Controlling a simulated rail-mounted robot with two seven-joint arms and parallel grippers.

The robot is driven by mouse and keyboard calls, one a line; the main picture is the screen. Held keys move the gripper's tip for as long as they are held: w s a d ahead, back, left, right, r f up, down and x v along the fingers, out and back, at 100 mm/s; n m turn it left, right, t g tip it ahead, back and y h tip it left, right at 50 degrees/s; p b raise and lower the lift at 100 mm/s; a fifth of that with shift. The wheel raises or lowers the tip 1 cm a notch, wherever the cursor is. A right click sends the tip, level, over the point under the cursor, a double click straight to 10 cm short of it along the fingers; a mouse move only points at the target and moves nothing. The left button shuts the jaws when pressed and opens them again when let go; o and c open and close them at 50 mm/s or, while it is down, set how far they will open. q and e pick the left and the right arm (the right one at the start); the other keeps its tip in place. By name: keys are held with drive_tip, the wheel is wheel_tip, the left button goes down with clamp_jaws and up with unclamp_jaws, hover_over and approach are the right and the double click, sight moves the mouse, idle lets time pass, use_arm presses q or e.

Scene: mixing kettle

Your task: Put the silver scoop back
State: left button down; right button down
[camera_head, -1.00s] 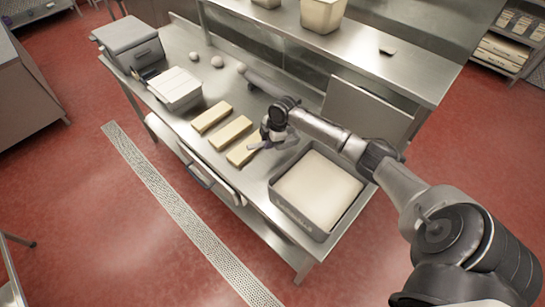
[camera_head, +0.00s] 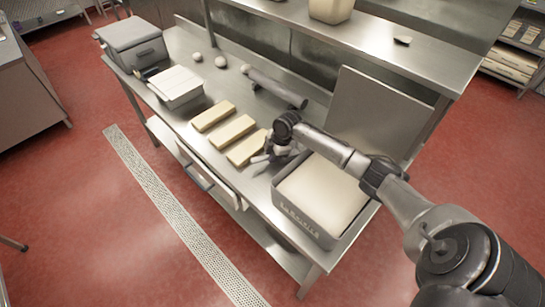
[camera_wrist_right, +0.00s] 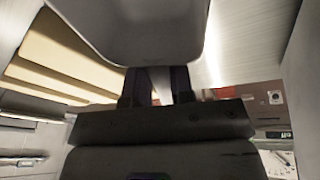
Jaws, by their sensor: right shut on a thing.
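My right gripper (camera_head: 272,152) is over the table, between the nearest beige slab and the bin of pale powder. In the right wrist view its fingers (camera_wrist_right: 160,86) are close together at the base of a large smooth grey piece, which appears to be the silver scoop (camera_wrist_right: 135,30). In the head view the scoop (camera_head: 260,159) shows only as a small grey shape at the fingertips. Whether it touches the table is unclear. My left gripper is not in view.
Three beige slabs (camera_head: 232,131) lie left of the gripper. The grey bin of powder (camera_head: 302,219) stands just right of it. A grey roller (camera_head: 278,88) and a leaning steel board (camera_head: 375,110) are behind. A white container (camera_head: 176,88) stands further left.

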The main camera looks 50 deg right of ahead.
drive_tip(key=shift+f, duration=0.1)
drive_tip(key=c, duration=1)
unclamp_jaws()
drive_tip(key=shift+s+d+r+p, duration=0.1)
drive_tip(key=shift+r+p, duration=0.45)
drive_tip(key=shift+r, duration=0.15)
drive_tip(key=p+v, duration=1.1)
